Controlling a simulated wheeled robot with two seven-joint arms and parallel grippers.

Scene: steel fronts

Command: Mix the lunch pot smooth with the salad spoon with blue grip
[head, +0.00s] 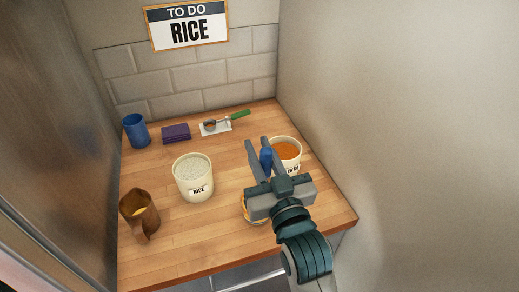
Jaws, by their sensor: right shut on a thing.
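My right gripper (258,146) is shut on a blue grip (266,161), which shows between its fingers. The rest of that spoon is hidden. Beside it on the right stands a cream pot with orange contents (286,150); its label is partly covered by my gripper and I cannot read it fully. A cream pot labelled RICE (193,178), with pale grainy contents, stands upright to the left. I cannot tell which pot is the lunch pot, or whether the spoon is inside any pot. My left gripper is not in view.
A brown jug (139,212), blue cup (136,131), purple folded cloth (176,133) and green-handled utensil (238,115) on a white rest stand on the wooden counter (190,245). A round yellowish object (247,208) is mostly hidden under my gripper. Walls close both sides. A sign reads "TO DO RICE" (187,25).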

